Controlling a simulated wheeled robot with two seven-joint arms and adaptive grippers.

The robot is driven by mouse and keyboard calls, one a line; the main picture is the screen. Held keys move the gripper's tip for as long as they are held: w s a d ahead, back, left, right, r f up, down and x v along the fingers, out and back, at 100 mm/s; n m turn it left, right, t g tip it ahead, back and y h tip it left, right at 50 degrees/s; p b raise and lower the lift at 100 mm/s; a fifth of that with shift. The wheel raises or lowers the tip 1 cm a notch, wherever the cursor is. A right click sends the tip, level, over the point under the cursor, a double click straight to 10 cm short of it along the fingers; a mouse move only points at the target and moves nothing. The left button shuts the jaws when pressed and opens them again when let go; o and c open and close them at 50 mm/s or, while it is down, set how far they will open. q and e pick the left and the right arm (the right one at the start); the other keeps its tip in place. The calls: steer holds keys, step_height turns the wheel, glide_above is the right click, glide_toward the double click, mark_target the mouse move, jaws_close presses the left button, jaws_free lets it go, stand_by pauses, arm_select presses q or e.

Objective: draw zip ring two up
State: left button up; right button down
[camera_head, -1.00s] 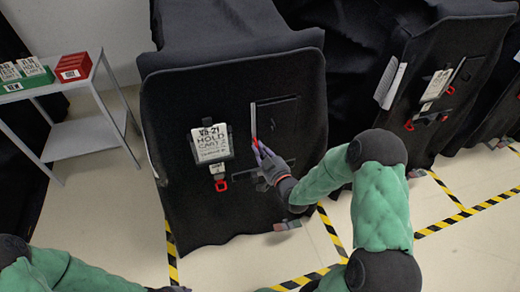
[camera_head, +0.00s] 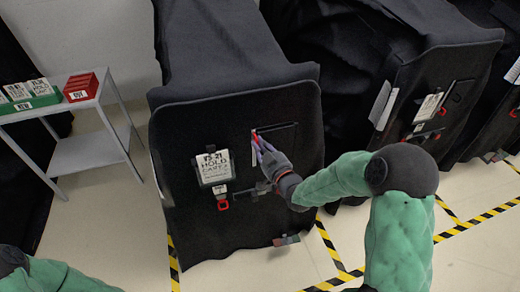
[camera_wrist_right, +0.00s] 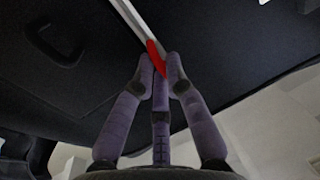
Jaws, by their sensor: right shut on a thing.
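A red pull ring (camera_head: 255,136) sits on the pale zip strip (camera_head: 254,131) of the black cover (camera_head: 180,128) on the middle cart. My right gripper (camera_head: 259,143) is shut on this ring, just below the strip's upper end. In the right wrist view, the fingertips (camera_wrist_right: 160,66) close around the lower end of the red ring (camera_wrist_right: 155,52), partly hiding it, and the pale zip strip (camera_wrist_right: 132,18) runs on past it. My left gripper is not in view.
A white tag (camera_head: 213,166) and another red ring (camera_head: 223,205) hang left of the zip. A second covered cart (camera_head: 400,70) stands at right. A grey shelf (camera_head: 90,150) with a red box (camera_head: 81,86) and green bin (camera_head: 35,102) stands at left. Striped tape marks the floor.

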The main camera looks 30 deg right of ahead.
steer(key=c, duration=1.2)
jaws_free()
steer(key=shift+s, duration=0.1)
steer(key=s, duration=1.1)
steer(key=shift+s+a, duration=0.3)
steer(key=shift+s, duration=0.1)
steer(key=shift+f, duration=0.15)
steer(key=a+f+m+g+y, duration=0.1)
steer(key=a+f+g, duration=0.2)
steer(key=f, duration=0.4)
steer(key=w+a+f+g+y, duration=0.1)
steer(key=a+f+g, duration=0.2)
steer(key=f, duration=0.4)
steer(key=a+f+m+g+y, duration=0.1)
steer(key=a+f+g, duration=0.25)
steer(key=f, duration=0.45)
steer(key=s+a+f+g, duration=0.2)
steer(key=s+a+f, duration=0.2)
steer(key=s+a+f+g+y, duration=0.1)
steer(key=s+a+f+g, duration=0.2)
steer(key=s+a+f, duration=0.1)
steer(key=s+a+f+g, duration=0.3)
steer(key=s+a+f, duration=0.1)
steer(key=a+f, duration=0.1)
steer(key=shift+s+f+y, duration=0.3)
steer(key=shift+s+f, duration=0.1)
steer(key=shift+f, duration=0.1)
